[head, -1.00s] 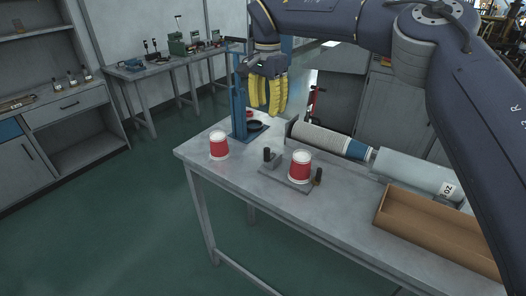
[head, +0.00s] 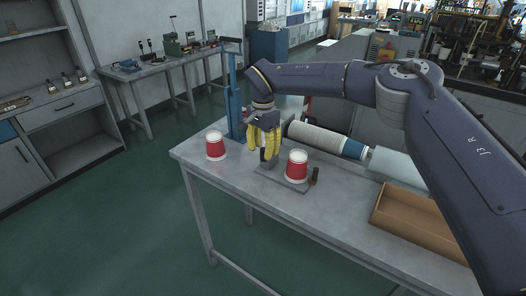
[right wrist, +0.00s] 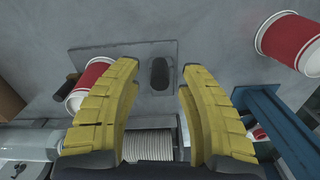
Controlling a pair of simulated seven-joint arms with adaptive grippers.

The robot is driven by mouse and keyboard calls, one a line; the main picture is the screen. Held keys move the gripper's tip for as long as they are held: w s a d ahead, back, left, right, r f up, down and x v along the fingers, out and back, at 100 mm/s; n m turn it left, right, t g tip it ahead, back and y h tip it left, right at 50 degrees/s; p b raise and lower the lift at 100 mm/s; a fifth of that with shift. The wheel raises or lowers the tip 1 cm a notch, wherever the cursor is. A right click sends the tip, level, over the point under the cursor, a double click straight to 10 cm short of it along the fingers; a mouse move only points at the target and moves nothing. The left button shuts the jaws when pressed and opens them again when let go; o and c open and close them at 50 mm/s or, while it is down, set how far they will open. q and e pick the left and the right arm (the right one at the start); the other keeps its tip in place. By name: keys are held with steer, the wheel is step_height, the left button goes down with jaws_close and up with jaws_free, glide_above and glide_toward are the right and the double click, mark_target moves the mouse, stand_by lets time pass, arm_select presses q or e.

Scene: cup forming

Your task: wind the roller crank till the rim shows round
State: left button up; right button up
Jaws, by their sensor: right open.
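A small grey plate (head: 285,180) on the table carries a red cup with a white rim (head: 297,166). A dark handle (head: 315,176) stands at its right end. A dark upright knob (head: 263,156) stands at its left end, partly hidden by my fingers. My right gripper (head: 265,151) is open, its yellow fingers pointing down over this knob. In the right wrist view the knob (right wrist: 160,73) shows between the open fingertips; contact cannot be told. The plate's cup (right wrist: 86,84) is left of the fingers there. Which part is the crank is unclear. My left gripper is not in view.
A second red cup (head: 215,146) stands at the table's left end, near a blue upright stand (head: 235,100). A pale roller (head: 318,137) lies behind the plate. A brown open box (head: 412,212) is at the right. The table's front left is clear.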

steer(key=shift+f, duration=0.45)
steer(key=shift+o, duration=0.3)
jaws_close()
